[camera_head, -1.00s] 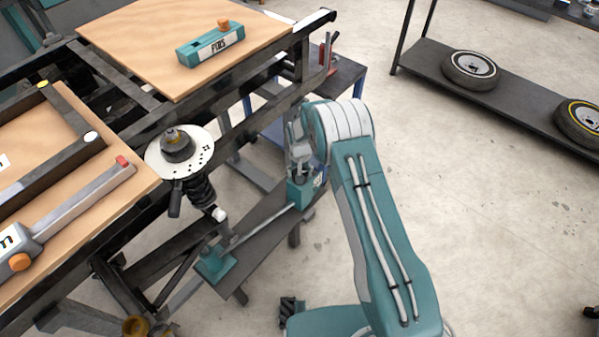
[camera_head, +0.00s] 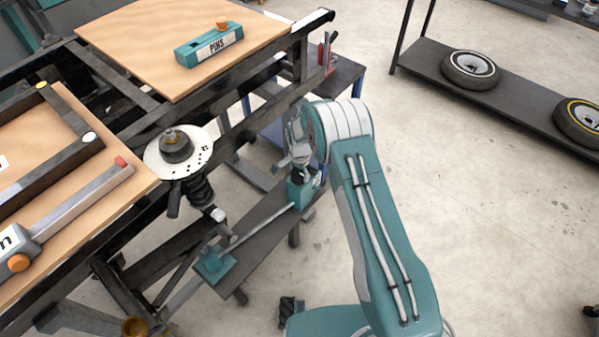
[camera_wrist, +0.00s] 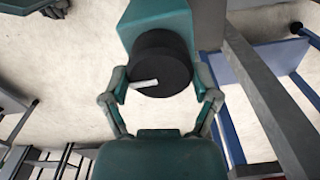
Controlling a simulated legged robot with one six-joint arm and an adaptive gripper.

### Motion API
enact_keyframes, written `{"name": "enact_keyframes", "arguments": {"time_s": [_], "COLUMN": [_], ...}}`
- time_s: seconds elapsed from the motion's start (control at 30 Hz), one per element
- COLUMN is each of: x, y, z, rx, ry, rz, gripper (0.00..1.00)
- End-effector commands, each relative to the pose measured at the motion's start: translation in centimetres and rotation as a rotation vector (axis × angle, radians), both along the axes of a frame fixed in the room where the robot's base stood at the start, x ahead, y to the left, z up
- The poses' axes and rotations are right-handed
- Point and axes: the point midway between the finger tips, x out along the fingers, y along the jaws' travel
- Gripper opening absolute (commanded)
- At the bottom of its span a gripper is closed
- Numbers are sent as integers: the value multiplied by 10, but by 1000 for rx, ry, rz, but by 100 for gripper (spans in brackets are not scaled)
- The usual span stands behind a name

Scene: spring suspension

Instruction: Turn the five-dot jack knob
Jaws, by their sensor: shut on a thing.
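A teal jack block (camera_head: 304,193) stands at the upper right end of a dark bench under the frame. Its round black knob (camera_wrist: 163,60) fills the upper middle of the wrist view, with a white pointer line aimed left and slightly down. My gripper (camera_wrist: 161,84) has a finger on each side of the knob and is shut on it. In the head view my gripper (camera_head: 299,166) is over the block and partly hides the knob. A small pale label shows on the block, but its dots are too small to count.
A rod runs from the block to another teal block (camera_head: 215,264) at the lower left. A spring strut with a white dial plate (camera_head: 160,158) stands left of my arm. The dark frame rail (camera_head: 250,125) passes close behind my gripper.

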Motion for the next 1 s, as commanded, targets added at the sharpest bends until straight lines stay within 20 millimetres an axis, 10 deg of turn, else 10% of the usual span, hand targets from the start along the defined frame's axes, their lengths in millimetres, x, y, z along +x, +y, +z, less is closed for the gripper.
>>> {"name": "enact_keyframes", "arguments": {"time_s": [0.93, 0.97, 1.0], "x": [-1, -1, -1], "y": [2, 2, 2], "z": [-1, -1, -1], "rx": [3, 3, 3], "ry": [-2, -2, -2], "rz": [-194, -193, -193], "gripper": [31, 92, 100]}}
